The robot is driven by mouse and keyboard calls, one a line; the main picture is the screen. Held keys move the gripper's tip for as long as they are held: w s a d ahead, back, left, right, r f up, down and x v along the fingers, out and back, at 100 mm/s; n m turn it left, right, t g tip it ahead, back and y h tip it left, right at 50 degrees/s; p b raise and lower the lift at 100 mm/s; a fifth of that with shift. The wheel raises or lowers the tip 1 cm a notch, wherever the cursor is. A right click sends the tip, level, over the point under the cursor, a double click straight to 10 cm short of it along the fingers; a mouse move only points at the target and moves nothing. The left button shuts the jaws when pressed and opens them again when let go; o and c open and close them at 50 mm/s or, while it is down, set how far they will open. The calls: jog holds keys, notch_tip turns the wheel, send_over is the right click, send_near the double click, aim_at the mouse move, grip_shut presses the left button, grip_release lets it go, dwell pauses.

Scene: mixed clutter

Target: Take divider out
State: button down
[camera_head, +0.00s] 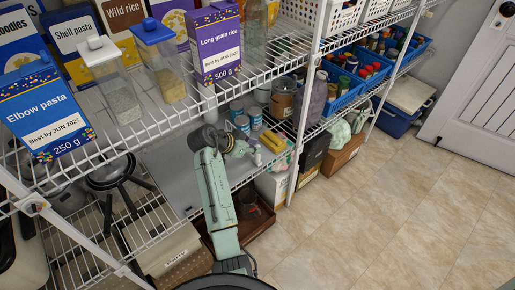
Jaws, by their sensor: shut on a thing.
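My gripper (254,152) is at the end of my pale green arm, low over the middle shelf of the wire rack. It is small and partly dark in this view. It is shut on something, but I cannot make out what. A flat grey panel (172,172) lies on that shelf to the left of my arm; I cannot tell whether it is the divider. Yellow items (273,141) sit just right of my gripper. No other clear divider shows; the arm and upper shelf hide parts of the middle shelf.
The upper wire shelf (285,72) overhangs my arm, carrying an elbow pasta box (45,110), clear containers and a long grain rice box (215,42). Blue cans (242,124) stand behind my gripper. Blue baskets (345,92) are farther right. Pans (110,178) are left. The floor (380,200) is clear.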

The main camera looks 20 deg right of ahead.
jog(key=shift+s+d+p, duration=0.4)
jog(key=shift+d+p, duration=0.05)
jog(key=shift+d, duration=0.1)
jog(key=shift+w+a+r+p, duration=0.15)
jog(key=shift+r+p, duration=0.75)
jog(key=shift+r, duration=0.45)
jog(key=shift+w+a+r+p, duration=0.15)
jog(key=shift+r+p, duration=0.7)
jog(key=shift+r, duration=0.45)
